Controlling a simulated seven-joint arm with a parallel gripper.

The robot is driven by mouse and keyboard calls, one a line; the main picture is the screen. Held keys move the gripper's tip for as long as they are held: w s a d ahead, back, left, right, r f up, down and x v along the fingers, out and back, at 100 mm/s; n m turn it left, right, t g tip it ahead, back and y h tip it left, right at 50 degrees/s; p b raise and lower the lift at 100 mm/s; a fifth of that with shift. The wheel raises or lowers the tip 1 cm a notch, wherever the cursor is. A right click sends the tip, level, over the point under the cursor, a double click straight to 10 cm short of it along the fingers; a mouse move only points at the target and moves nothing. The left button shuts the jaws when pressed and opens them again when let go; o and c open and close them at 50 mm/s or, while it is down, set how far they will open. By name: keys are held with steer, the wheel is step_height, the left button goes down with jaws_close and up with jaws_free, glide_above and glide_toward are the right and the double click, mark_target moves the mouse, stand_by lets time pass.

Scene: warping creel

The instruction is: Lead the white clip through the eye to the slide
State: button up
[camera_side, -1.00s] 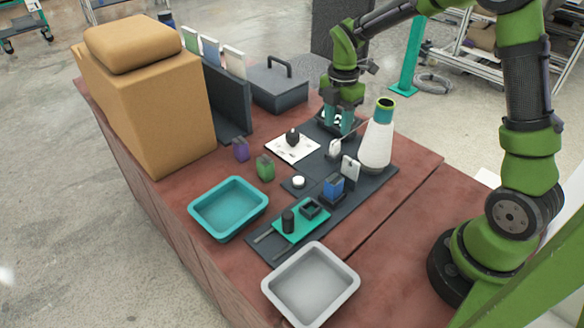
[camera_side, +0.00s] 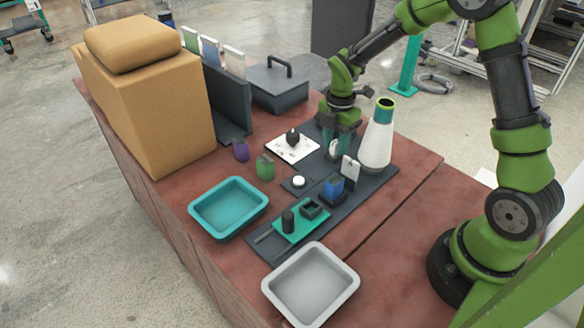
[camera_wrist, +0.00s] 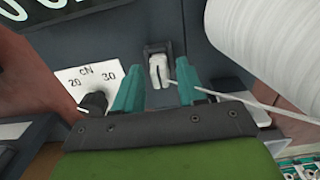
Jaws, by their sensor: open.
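The white clip (camera_side: 335,148) sits in a small dark holder on the dark board; it also shows in the wrist view (camera_wrist: 159,71). A white thread (camera_wrist: 250,101) runs from it to the big white yarn cone (camera_side: 376,143). My gripper (camera_side: 338,146) is open, its teal fingers lowered around the clip in the side view. In the wrist view the clip shows just beyond and between the fingertips (camera_wrist: 160,74), without visible contact. A white upright plate (camera_side: 351,169), perhaps the eye, stands nearer the camera. Beside it is a blue block (camera_side: 333,186), perhaps the slide.
A white dial card (camera_side: 282,151) with a black knob lies left of my gripper. A teal tray (camera_side: 205,218), a grey tray (camera_side: 350,296), a green plate (camera_side: 290,238) and a dark lidded box (camera_side: 280,92) stand around. The cone is close on the right.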

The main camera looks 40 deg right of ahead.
jaws_close()
steer(key=shift+r, duration=0.15)
steer(key=shift+r, duration=0.35)
steer(key=shift+r, duration=0.15)
steer(key=shift+r, duration=1.5)
steer(key=shift+r, duration=1.5)
